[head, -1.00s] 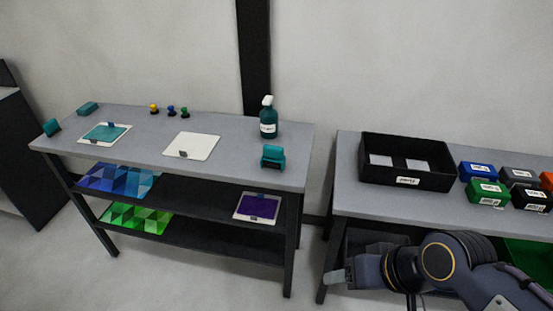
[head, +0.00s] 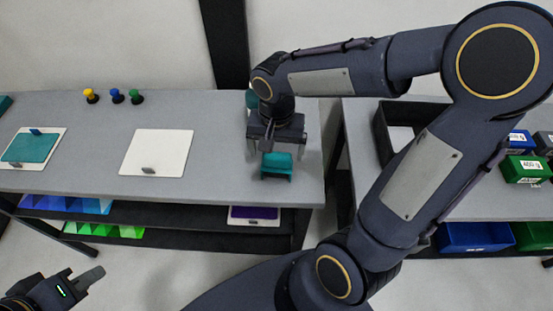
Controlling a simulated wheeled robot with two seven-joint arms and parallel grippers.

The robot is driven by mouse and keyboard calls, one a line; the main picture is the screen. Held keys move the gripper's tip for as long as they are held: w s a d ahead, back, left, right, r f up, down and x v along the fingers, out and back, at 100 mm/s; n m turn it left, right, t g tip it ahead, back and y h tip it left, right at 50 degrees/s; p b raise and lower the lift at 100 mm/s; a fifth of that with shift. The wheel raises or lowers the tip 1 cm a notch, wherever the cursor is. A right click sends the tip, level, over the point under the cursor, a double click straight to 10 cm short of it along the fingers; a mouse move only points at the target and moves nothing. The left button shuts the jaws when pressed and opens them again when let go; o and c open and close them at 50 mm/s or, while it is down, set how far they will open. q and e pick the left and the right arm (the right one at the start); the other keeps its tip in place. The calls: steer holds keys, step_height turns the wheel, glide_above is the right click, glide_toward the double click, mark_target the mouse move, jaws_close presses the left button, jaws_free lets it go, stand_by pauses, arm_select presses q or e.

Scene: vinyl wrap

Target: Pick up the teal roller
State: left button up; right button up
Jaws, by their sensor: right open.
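The teal roller (head: 277,166) stands near the front right of the left table (head: 215,162). My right gripper (head: 276,150) is open and points down right over the roller, with one finger to each side of it in the picture. I cannot tell whether the fingers touch it. The gripper body covers part of the view behind the roller. My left gripper (head: 80,279) is low at the bottom left, off the table and away from the roller; its jaw opening is unclear.
A teal spray bottle (head: 251,98) stands behind my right gripper, mostly hidden. A white board (head: 157,150), a board with a teal sheet (head: 28,148) and small yellow, blue and green knobs (head: 116,96) are to the left. A black bin (head: 380,135) is on the right table.

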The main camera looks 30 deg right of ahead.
mark_target(277, 154)
step_height(277, 154, down, 2)
steer(key=shift+s+f, duration=0.15)
steer(key=shift+f, duration=0.4)
steer(key=shift+c, duration=0.4)
steer(key=c, duration=1)
steer(key=shift+r, duration=0.2)
steer(key=shift+c, duration=0.2)
